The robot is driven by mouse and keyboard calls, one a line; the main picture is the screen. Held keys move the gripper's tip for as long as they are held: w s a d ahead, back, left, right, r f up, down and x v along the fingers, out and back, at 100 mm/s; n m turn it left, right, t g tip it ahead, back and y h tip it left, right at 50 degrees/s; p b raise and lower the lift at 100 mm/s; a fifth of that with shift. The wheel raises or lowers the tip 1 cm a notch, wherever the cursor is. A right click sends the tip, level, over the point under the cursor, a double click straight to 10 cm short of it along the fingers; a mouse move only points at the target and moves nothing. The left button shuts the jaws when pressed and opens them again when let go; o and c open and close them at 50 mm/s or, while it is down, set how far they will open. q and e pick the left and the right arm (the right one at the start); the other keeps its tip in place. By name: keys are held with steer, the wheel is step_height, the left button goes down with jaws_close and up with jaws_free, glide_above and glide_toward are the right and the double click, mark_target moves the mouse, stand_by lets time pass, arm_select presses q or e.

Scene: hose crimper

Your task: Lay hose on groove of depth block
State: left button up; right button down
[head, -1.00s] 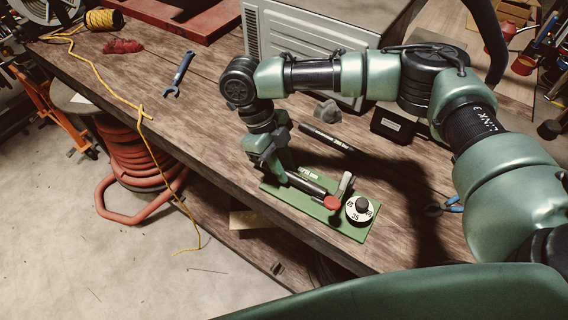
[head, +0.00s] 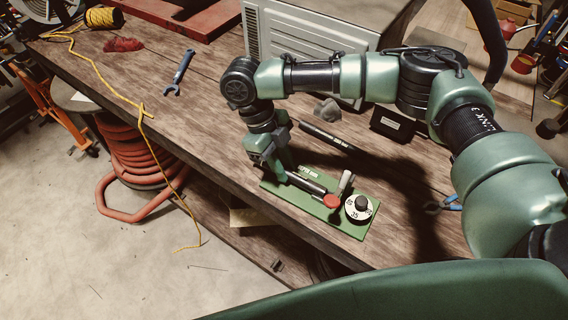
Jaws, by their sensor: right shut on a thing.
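The depth block (head: 270,187) is a green plate near the bench's front edge. It carries a numbered white dial (head: 357,214) with a black knob, a small upright lever (head: 345,182) and a round red part (head: 331,201). A short dark hose (head: 307,183) lies low along the plate, its right end close to the red part. My right gripper (head: 283,173) points down at the hose's left end and is shut on it. The gripper hides that end, and I cannot tell whether the hose rests fully in the groove. My left gripper is not in view.
A dark rod with lettering (head: 327,138) lies behind the block. A wrench (head: 180,73), red cloth (head: 123,45) and yellow cord (head: 108,80) lie to the left. A black box (head: 393,124) and a large grey machine (head: 300,45) stand behind.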

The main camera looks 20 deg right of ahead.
steer(key=shift+p, duration=0.35)
stand_by(0.4)
steer(key=shift+f, duration=0.1)
steer(key=c, duration=1.2)
jaws_free()
steer(key=shift+o, duration=0.2)
step_height(320, 180, up, 8)
steer(key=p, duration=0.7)
steer(key=shift+p, duration=0.35)
